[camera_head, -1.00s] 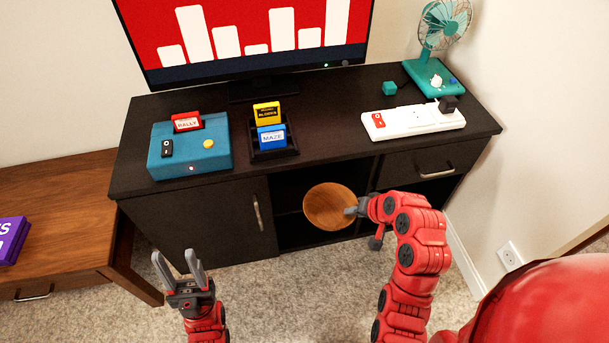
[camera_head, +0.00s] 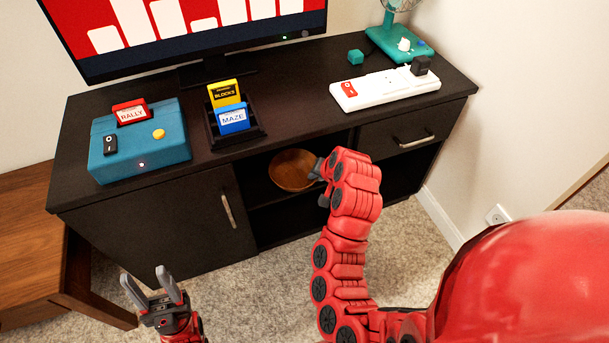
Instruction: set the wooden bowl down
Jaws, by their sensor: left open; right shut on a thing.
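The round wooden bowl (camera_head: 290,170) is at the open shelf bay in the middle of the dark cabinet, under the cabinet top. My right gripper (camera_head: 318,172) is shut on the bowl's right rim, and my red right arm reaches in from below right. The bowl looks near level; whether its underside touches the shelf cannot be told. My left gripper (camera_head: 152,288) is open and empty, low in front of the cabinet's left door.
The dark cabinet (camera_head: 290,85) carries a blue console (camera_head: 165,150), a cartridge holder (camera_head: 232,140), a white power strip (camera_head: 385,90), a teal fan base (camera_head: 395,42) and a television. A shelf board (camera_head: 275,199) crosses the bay. A wooden table (camera_head: 25,240) stands at left.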

